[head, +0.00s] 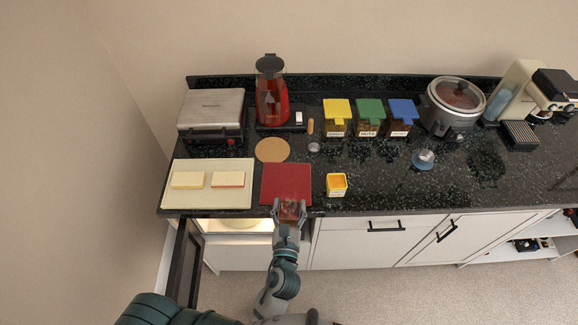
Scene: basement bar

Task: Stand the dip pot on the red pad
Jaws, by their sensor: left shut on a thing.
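My left gripper (289,213) is shut on a small reddish-brown, see-through pot, the dip pot (289,208), at the counter's front edge. The fingers hide part of the pot, and I cannot tell whether its base touches anything. The red pad (286,180) lies flat on the dark counter just behind the gripper. Its visible surface is bare, and the pot overlaps its front edge in the picture. My right gripper is not in view.
A pale board (207,200) with two sandwiches lies left of the pad. A yellow tub (337,185) stands close on its right. A round cork mat (272,149) and a red jug (271,98) are behind. An open door (185,262) hangs below the counter.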

